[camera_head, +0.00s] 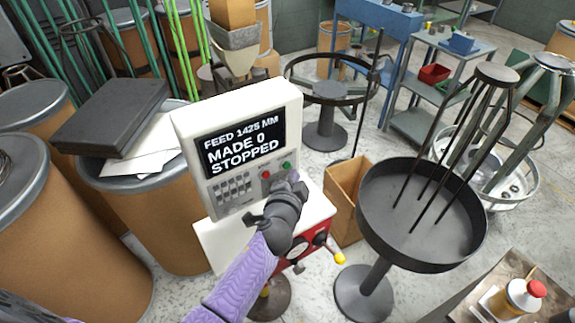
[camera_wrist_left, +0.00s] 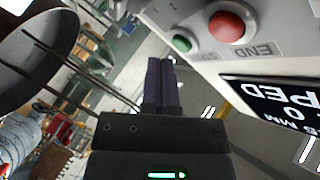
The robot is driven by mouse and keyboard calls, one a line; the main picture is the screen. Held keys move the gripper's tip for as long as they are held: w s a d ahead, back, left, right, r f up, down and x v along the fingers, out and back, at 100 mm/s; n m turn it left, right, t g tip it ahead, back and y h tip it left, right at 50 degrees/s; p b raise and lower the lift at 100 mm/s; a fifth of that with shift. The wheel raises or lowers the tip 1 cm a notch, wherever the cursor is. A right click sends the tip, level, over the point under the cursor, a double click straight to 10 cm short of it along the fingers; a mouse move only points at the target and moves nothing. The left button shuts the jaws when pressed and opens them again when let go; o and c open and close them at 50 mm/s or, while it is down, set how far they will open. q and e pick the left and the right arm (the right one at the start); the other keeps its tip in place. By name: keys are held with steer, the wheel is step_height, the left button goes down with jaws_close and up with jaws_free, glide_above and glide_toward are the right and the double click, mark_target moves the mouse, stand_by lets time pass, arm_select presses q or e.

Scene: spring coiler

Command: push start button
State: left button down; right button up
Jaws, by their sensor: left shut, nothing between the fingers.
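The white spring coiler (camera_head: 187,128) has a dark screen (camera_head: 240,142) reading "FEED 1425 MM, MADE 0, STOPPED". Below it on the panel are a red button (camera_head: 266,174) and a green button (camera_head: 286,166). In the left wrist view, the green button (camera_wrist_left: 182,43) lies beside the larger red button (camera_wrist_left: 227,27), which has "END" lettering near it. My left gripper (camera_head: 292,177) is shut and empty in front of the panel, just below the green button. In the left wrist view its fingertips (camera_wrist_left: 160,62) appear apart from the green button. My right gripper is not in view.
A round black tray (camera_head: 440,255) with upright rods stands right of the coiler, beside an open cardboard box (camera_head: 347,190). Brown drums (camera_head: 60,220) crowd the left.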

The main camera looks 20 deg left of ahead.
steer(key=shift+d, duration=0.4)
arm_select(q)
steer(key=shift+a, duration=0.1)
steer(key=shift+w+a, duration=0.2)
steer(key=shift+w, duration=0.05)
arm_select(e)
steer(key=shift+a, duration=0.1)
arm_select(q)
steer(key=shift+a, duration=0.1)
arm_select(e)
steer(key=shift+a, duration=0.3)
arm_select(q)
steer(key=shift+w+a, duration=0.25)
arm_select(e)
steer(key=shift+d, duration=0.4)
arm_select(q)
steer(key=shift+s+d, duration=0.5)
steer(key=shift+d, duration=0.15)
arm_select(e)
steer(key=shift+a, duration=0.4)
